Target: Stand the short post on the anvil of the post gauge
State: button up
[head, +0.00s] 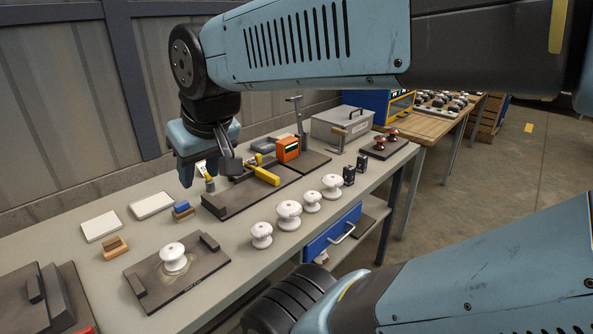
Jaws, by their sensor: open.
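White insulator posts stand upright in a row along the table's front: a small one (261,235), a larger one (289,214), a small one (312,201) and another (332,186). I cannot tell for sure which is the short post. A dark upright stand with a crosspiece at its top (298,121) rises at the back and looks like the post gauge; its anvil is not clearly visible. My gripper (209,177) is open and empty, pointing down above the back of the table, left of the row and apart from it.
A yellow-handled clamp (264,175) and orange box (288,149) sit on dark bases behind the row. Another white insulator (174,256) stands on a dark plate at front left. White pads (101,226) and brushes lie left. A grey case (342,124) stands at the back.

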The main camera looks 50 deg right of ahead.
aim_at(316, 158)
jog(key=z, duration=0.1)
jog(key=i, duration=0.15)
jog(key=u, duration=1.45)
jog(key=k, duration=2.3)
jog(key=z, duration=0.9)
jog(key=i, duration=1)
